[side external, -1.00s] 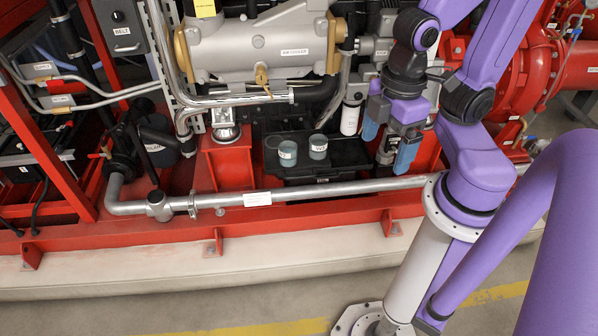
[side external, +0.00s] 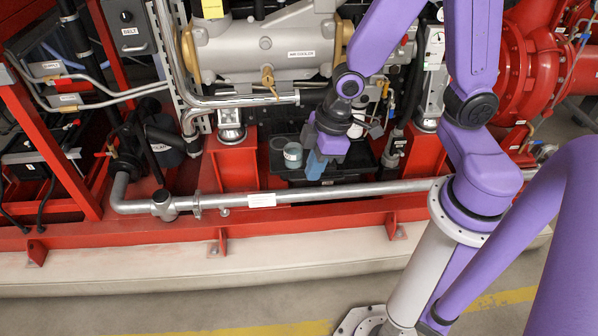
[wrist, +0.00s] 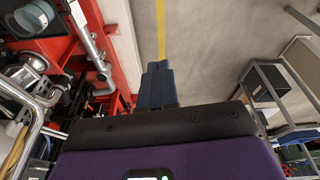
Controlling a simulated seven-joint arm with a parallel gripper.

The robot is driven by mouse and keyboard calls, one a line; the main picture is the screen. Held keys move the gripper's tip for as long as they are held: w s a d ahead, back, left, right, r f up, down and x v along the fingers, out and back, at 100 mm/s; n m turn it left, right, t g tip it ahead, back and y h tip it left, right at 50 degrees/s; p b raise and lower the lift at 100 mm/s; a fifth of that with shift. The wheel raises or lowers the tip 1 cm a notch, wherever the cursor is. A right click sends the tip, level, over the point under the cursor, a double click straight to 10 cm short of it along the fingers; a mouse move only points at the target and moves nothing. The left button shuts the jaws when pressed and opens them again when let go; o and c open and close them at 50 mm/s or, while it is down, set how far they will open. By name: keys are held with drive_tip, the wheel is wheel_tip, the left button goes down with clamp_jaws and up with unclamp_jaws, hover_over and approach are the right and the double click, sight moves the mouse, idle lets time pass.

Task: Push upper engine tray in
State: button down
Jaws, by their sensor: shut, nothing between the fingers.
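A black tray (side external: 278,172), apparently the upper engine tray, sits low in the red engine frame in the side external view. A grey-green labelled cup (side external: 292,155) stands on it, and my wrist hides part of the tray. My gripper (side external: 316,166) has blue fingers and hangs over the tray's front part, right of the cup. I cannot tell whether it touches the tray. In the wrist view my fingers (wrist: 158,85) are together and hold nothing, pointing toward the floor beyond the red frame.
A grey pipe (side external: 330,192) runs across in front of the tray, just above the red base rail (side external: 130,233). The silver air cooler (side external: 265,42) is above and behind. A shelf rack (wrist: 285,85) stands at the right in the wrist view. The floor in front is open.

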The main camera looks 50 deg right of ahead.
sight(291, 141)
drive_tip(key=w+d+f+m+t, duration=0.25)
drive_tip(key=w+d+f, duration=0.35)
drive_tip(key=w+f, duration=0.45)
drive_tip(key=w+d+f+t+h, duration=0.2)
drive_tip(key=d+f+t+h, duration=0.1)
drive_tip(key=d+f, duration=0.65)
drive_tip(key=shift+d+x, duration=0.2)
drive_tip(key=shift+x, duration=1.3)
drive_tip(key=shift+d+x, duration=0.2)
drive_tip(key=shift+x, duration=1.3)
drive_tip(key=shift+d+x, duration=0.25)
drive_tip(key=shift+x, duration=1.25)
drive_tip(key=shift+w+r, duration=0.15)
drive_tip(key=shift+r, duration=0.05)
drive_tip(key=w+d, duration=1)
drive_tip(key=shift+w+d, duration=0.4)
drive_tip(key=shift+w+d+m, duration=0.2)
drive_tip(key=shift+d+m, duration=0.05)
drive_tip(key=shift+d+r, duration=0.1)
